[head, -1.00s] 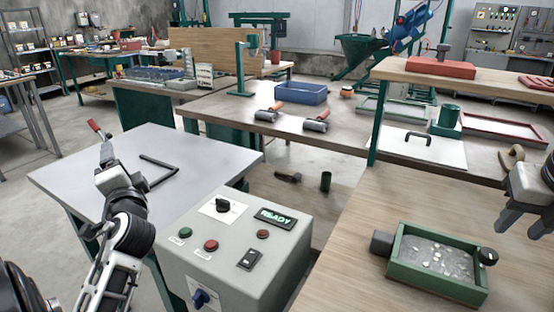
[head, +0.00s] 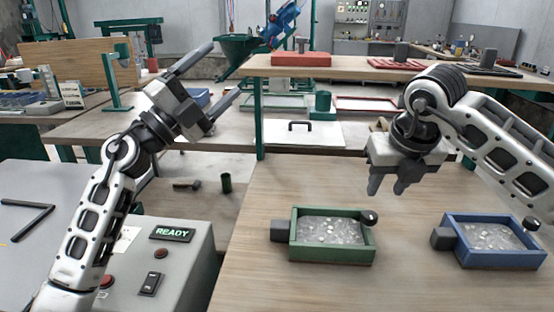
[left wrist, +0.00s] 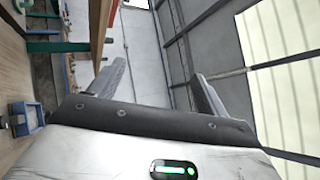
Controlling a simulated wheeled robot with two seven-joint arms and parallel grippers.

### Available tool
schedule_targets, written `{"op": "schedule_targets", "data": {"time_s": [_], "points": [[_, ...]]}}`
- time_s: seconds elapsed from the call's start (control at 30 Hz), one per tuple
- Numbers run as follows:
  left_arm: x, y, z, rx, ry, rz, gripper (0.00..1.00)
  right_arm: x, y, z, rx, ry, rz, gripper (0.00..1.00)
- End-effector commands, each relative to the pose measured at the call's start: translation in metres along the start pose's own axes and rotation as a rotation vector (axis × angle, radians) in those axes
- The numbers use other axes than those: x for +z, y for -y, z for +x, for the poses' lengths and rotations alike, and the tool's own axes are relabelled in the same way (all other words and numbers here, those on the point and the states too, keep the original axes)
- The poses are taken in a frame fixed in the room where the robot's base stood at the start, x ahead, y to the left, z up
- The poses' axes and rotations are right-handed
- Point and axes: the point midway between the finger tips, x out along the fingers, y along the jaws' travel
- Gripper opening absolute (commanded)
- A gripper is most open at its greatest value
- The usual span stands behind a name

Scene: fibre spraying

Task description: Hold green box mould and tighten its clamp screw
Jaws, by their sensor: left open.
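The green box mould (head: 331,255) stands on the wooden bench with pale, pebbly fill inside. A dark block (head: 279,231) juts from its left side, and a round dark knob (head: 369,218) sits at its right end. My left gripper (head: 224,70) is open and empty, raised up and left of the mould, its fingers pointing up and right. Its two spread fingers also show in the left wrist view (left wrist: 160,78). My right gripper (head: 388,190) hangs above and behind the mould's right end, fingers down with a gap between them, empty and not touching it.
A blue box mould (head: 492,261) of the same kind stands to the right on the bench. The grey control box (head: 180,265) with a lit READY sign is at the lower left. A raised shelf (head: 340,68) crosses behind. Bench (head: 300,290) in front of the green mould is clear.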

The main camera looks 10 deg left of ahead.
Motion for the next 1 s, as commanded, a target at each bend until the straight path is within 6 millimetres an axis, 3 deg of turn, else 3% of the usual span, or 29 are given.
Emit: {"op": "schedule_targets", "data": {"time_s": [0.1,0.27,0.37,0.5,0.6,0.7,0.8,1.0], "points": [[-0.051,-0.042,0.027,0.144,-0.200,-0.027,0.77,0.000,0.000,0.000,0.000,0.000,0.000,0.36],[-0.122,-0.104,0.038,0.381,-0.485,-0.041,0.77,0.000,0.000,0.000,0.000,0.000,0.000,0.36],[-0.164,-0.144,0.028,0.564,-0.673,-0.037,0.77,0.000,0.000,0.000,0.000,0.000,0.000,0.36],[-0.205,-0.202,-0.012,0.902,-0.945,-0.006,0.77,0.000,0.000,0.000,0.000,0.000,0.000,0.36],[-0.207,-0.230,-0.046,1.186,-1.094,0.046,0.77,0.000,0.000,0.000,0.000,0.000,0.000,0.36],[-0.184,-0.238,-0.058,1.462,-1.145,0.145,0.77,0.000,0.000,0.000,0.000,0.000,0.000,0.36],[-0.156,-0.227,-0.047,1.653,-1.098,0.256,0.77,0.000,0.000,0.000,0.000,0.000,0.000,0.36],[-0.110,-0.189,-0.015,1.876,-0.925,0.426,0.77,0.000,0.000,0.000,0.000,0.000,0.000,0.36]]}}
